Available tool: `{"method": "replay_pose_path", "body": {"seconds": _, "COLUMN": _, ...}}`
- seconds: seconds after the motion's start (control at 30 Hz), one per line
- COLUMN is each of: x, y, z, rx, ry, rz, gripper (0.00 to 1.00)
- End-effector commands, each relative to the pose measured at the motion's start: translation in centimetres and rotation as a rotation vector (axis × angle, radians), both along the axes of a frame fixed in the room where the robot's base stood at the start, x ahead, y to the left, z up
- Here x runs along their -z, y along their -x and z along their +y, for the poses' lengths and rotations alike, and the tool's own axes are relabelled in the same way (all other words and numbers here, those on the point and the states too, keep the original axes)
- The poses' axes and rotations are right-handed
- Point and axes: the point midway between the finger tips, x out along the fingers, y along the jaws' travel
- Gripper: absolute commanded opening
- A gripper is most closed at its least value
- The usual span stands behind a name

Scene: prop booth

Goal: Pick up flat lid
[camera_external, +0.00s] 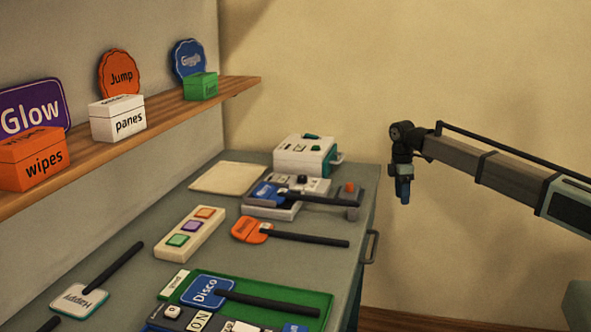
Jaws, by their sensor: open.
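A thin, flat cream square (229,177) lies on the grey counter near the back, against the wall side; it looks like the flat lid. Nothing rests on it. My gripper (404,196) hangs pointing down at the right, beyond the counter's right edge, and is open. It is well to the right of the flat piece and apart from everything. Nothing shows between its fingers.
A white box (306,156) and a device (290,196) with a blue sign on it stand right of the flat piece. A button panel (190,232), an orange paddle (250,229) and a green tray (318,306) lie nearer. A wooden shelf (160,120) overhangs the left side.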

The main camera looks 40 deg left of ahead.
Motion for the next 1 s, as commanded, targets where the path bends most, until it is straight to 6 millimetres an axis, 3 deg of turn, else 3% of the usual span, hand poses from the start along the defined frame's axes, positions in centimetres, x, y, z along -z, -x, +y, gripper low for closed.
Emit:
{"method": "replay_pose_path", "body": {"seconds": 0.03, "x": -2.6, "y": 0.9, "z": 2.7, "rx": -0.053, "ry": -0.015, "rz": -0.008, "gripper": 0.55}}
{"method": "replay_pose_path", "body": {"seconds": 0.2, "x": -10.3, "y": 5.0, "z": 8.8, "rx": -0.221, "ry": -0.053, "rz": -0.024, "gripper": 0.55}}
{"method": "replay_pose_path", "body": {"seconds": 0.4, "x": -17.7, "y": 9.8, "z": 13.7, "rx": -0.383, "ry": -0.09, "rz": -0.035, "gripper": 0.55}}
{"method": "replay_pose_path", "body": {"seconds": 0.5, "x": -20.0, "y": 11.4, "z": 14.9, "rx": -0.433, "ry": -0.099, "rz": -0.036, "gripper": 0.55}}
{"method": "replay_pose_path", "body": {"seconds": 0.6, "x": -21.2, "y": 12.3, "z": 15.5, "rx": -0.46, "ry": -0.105, "rz": -0.037, "gripper": 0.55}}
{"method": "replay_pose_path", "body": {"seconds": 0.73, "x": -21.2, "y": 12.7, "z": 15.7, "rx": -0.472, "ry": -0.107, "rz": -0.037, "gripper": 0.55}}
{"method": "replay_pose_path", "body": {"seconds": 1.0, "x": -17.9, "y": 12.7, "z": 15.5, "rx": -0.471, "ry": -0.106, "rz": -0.036, "gripper": 0.55}}
